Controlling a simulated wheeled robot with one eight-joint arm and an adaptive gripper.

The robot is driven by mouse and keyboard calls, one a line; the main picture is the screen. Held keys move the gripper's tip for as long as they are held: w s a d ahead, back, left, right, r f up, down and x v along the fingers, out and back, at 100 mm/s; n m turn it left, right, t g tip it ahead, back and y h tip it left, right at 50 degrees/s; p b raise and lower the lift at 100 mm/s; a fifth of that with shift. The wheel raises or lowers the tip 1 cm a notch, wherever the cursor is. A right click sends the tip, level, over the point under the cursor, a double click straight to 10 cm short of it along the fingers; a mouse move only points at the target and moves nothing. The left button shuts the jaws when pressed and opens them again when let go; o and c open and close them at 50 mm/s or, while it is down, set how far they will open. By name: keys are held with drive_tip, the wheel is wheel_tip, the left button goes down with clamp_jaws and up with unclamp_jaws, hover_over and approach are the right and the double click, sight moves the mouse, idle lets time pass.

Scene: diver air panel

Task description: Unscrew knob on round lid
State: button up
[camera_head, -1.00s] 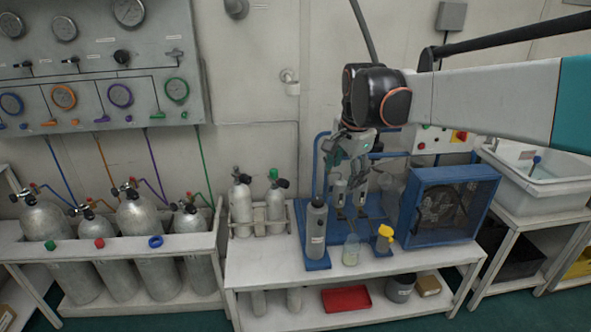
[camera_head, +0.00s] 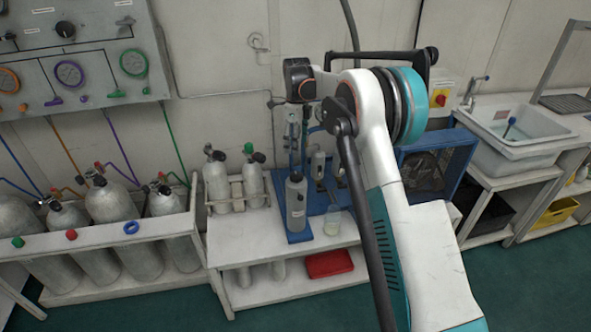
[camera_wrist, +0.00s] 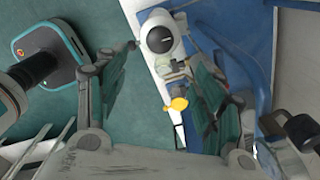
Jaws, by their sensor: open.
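A grey cylindrical canister (camera_head: 296,207) stands upright on a blue base on the white bench. In the wrist view its round pale lid (camera_wrist: 150,22) is seen from above, with a dark round knob (camera_wrist: 160,39) in its middle. My gripper (camera_wrist: 162,42) is open, with one finger on each side of the lid in that view and nothing held. I cannot tell its exact height over the knob, and no contact shows. In the head view my gripper is small and partly lost against the blue frame above the canister.
A small clear bottle (camera_head: 332,221) stands right of the canister. A yellow-topped item (camera_wrist: 177,104) shows in the wrist view. Two small cylinders in a rack (camera_head: 233,190) stand to the left. A blue caged unit (camera_head: 437,165) is behind my arm, and a sink (camera_head: 520,130) is farther right.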

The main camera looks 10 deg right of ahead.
sight(296, 175)
wheel_tip(296, 175, down, 14)
drive_tip(key=b, duration=0.4)
drive_tip(key=shift+b, duration=0.3)
drive_tip(key=shift+r, duration=0.1)
drive_tip(key=c, duration=1.1)
